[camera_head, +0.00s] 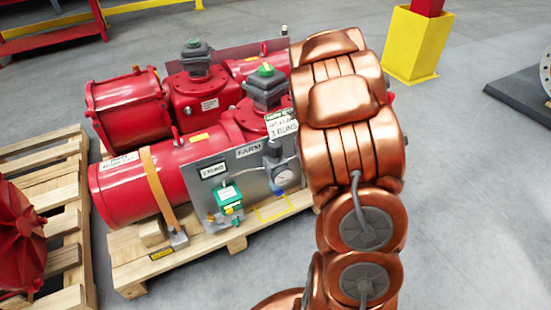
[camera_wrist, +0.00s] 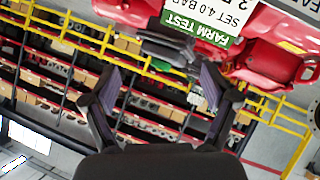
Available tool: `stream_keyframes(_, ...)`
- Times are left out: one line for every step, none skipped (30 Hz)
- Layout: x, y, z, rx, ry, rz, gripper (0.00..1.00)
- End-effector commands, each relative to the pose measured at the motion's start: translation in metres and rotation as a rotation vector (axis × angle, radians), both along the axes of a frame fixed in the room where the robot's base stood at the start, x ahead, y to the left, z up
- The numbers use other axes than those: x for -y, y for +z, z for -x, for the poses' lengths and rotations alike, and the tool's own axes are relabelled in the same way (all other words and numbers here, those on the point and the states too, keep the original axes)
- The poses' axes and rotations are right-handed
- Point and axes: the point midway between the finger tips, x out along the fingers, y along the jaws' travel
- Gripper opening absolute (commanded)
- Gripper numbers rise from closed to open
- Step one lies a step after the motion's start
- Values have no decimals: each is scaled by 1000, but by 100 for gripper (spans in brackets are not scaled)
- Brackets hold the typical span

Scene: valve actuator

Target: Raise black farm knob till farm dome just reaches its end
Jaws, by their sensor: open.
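The farm panel (camera_head: 225,175), a grey plate lettered FARM, stands on the front red actuator. A black knob (camera_head: 271,150) sits near its upper right, above a round gauge (camera_head: 284,178). The farm dome (camera_head: 265,70), with a green top, sits on a dark box on the same actuator. My gripper (camera_wrist: 161,82) is open in the wrist view, with nothing between its fingertips. It is hidden in the head view behind my copper arm. A dark part (camera_wrist: 172,52) lies beyond the fingertips; I cannot tell whether it is the knob.
A FARM TEST sign (camera_wrist: 213,27) reading SET 4.0 BAR is close to my gripper. A second actuator with a dark-topped box (camera_head: 195,57) stands behind. The wooden pallet (camera_head: 205,235) carries both. A yellow post base (camera_head: 418,45) stands behind right.

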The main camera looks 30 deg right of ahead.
Motion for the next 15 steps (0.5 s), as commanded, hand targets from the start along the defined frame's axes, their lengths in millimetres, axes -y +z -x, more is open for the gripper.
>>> stream_keyframes(6,-35,-4,24,34,-15,86)
stream_keyframes(7,-47,-8,43,58,-25,86)
stream_keyframes(8,-60,-12,74,93,-39,86)
stream_keyframes(8,-72,-15,94,117,-52,86)
stream_keyframes(7,-83,-17,116,143,-67,86)
stream_keyframes(5,-97,-20,148,179,-86,86)
stream_keyframes(4,-107,-21,170,203,-102,86)
stream_keyframes(2,-118,-22,194,231,-123,86)
stream_keyframes(-1,-132,-22,226,262,-150,86)
stream_keyframes(-4,-141,-22,253,288,-171,86)
stream_keyframes(-7,-151,-21,278,311,-193,86)
stream_keyframes(-11,-164,-19,310,340,-226,86)
stream_keyframes(-15,-171,-17,337,364,-250,86)
stream_keyframes(-18,-178,-15,361,384,-272,86)
stream_keyframes(-23,-186,-12,395,410,-303,86)
